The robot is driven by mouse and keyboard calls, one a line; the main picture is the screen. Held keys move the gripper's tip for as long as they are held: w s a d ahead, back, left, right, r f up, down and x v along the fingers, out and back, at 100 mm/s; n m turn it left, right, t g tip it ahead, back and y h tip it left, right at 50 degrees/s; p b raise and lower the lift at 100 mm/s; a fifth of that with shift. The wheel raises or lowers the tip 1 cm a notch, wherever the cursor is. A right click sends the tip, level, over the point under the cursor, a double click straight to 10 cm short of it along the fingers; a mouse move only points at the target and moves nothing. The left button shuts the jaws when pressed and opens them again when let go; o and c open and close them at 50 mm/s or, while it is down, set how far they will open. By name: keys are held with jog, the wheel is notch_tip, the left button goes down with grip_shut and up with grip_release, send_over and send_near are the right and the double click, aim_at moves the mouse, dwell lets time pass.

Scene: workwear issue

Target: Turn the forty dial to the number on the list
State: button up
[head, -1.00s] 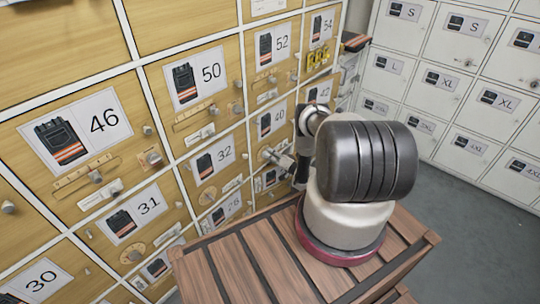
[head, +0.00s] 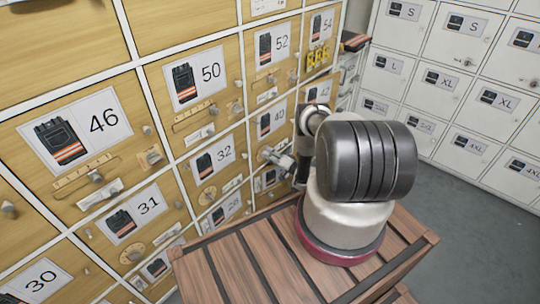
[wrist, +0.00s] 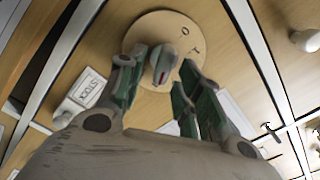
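The 40 locker (head: 270,122) has a vest picture and number label on its wooden door, in the middle of the head view. My gripper (head: 270,154) is just below that label, close to the door, and hides part of it. In the wrist view, a round wooden dial plate (wrist: 182,25) carries a grey knob (wrist: 163,60) with a red mark. My gripper (wrist: 157,66) is open, with one finger on each side of the knob. I cannot tell whether the fingers touch it. No list can be made out.
Wooden lockers 50 (head: 198,77), 32 (head: 213,158) and 46 (head: 85,125) stand around, with knobs and sliders protruding. A slatted wooden crate (head: 225,268) stands below my arm. White size lockers (head: 465,90) line the right, with clear grey floor (head: 470,235) before them.

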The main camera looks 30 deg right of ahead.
jog(key=v, duration=1.1)
jog(key=shift+s, duration=0.35)
jog(key=shift+d, duration=0.1)
